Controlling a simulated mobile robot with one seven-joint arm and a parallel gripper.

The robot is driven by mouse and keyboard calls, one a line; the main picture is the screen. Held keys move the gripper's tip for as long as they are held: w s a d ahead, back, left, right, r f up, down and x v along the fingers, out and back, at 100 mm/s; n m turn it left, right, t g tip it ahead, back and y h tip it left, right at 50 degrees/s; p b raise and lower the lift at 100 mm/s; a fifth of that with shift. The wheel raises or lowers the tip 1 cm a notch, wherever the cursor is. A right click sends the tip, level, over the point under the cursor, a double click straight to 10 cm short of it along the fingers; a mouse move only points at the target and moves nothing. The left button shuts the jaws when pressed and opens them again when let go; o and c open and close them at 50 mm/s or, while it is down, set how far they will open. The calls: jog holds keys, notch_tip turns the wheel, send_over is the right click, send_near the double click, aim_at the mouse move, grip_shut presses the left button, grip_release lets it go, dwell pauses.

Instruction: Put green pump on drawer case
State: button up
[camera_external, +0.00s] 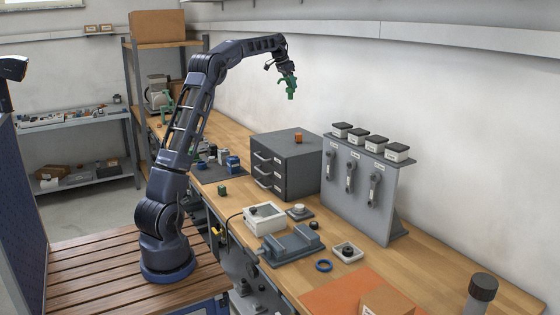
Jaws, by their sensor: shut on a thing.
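A green pump (291,88) hangs from my gripper (287,74) high above the workbench. My gripper is shut on it. The grey drawer case (266,155) stands on the bench against the wall, below the gripper, with several handled drawers on its front. A small orange-brown block (298,136) sits on the right part of its top; the rest of the top looks bare. The pump is well above the case and not touching it. The fingertips are too small to see clearly.
A grey panel with several black-lidded boxes (368,140) stands right of the case. A white box (264,218), a grey fixture (290,245) and a blue ring (323,266) lie in front. Blue containers (233,164) stand left of the case. Shelving (128,90) is at the back left.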

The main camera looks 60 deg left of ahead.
jog(key=shift+d+r, duration=0.25)
jog(key=shift+d, duration=0.25)
jog(key=shift+d+f, duration=0.15)
jog(key=shift+f, duration=0.1)
notch_tip(320, 180, down, 19)
jog(key=shift+f, duration=0.1)
jog(key=shift+f, duration=0.15)
jog(key=o, duration=1.3)
jog(key=shift+c, duration=0.2)
